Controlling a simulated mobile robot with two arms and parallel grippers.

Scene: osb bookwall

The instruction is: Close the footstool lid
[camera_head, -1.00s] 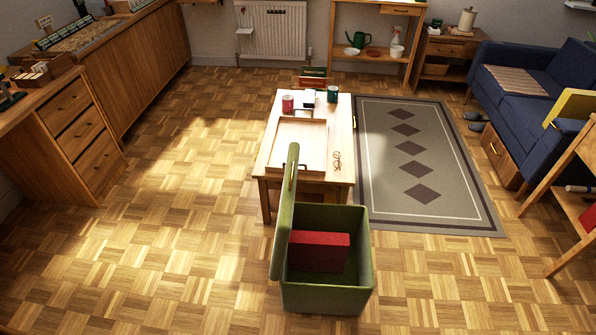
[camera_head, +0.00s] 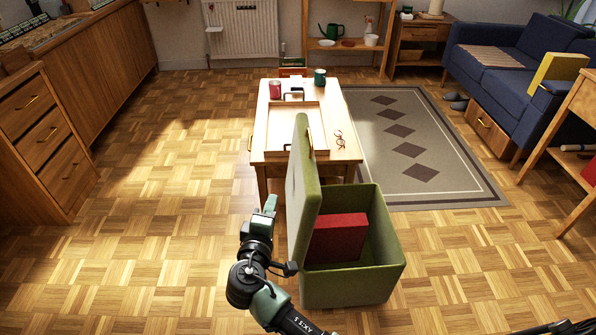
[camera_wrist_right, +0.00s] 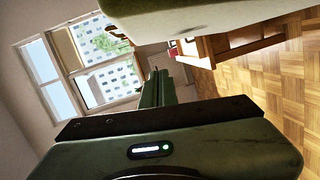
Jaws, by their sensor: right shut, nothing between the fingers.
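The green footstool (camera_head: 350,285) stands open on the floor, with a red box-like object (camera_head: 337,240) inside. Its lid (camera_head: 302,195) stands about upright along the left side of the box. My right gripper (camera_head: 270,203) is shut and empty, just left of the lid's outer face. A small gap seems to show between them. In the right wrist view the shut fingers (camera_wrist_right: 158,88) point away below the pale green lid (camera_wrist_right: 190,22), which fills the top. My left gripper is not in view.
A low wooden table (camera_head: 258,150) with a tray (camera_head: 312,155), glasses and mugs stands right behind the footstool. A grey rug (camera_head: 440,185) lies to the right, with a blue sofa (camera_head: 500,70) beyond. The floor to the left is clear up to the drawers (camera_head: 45,145).

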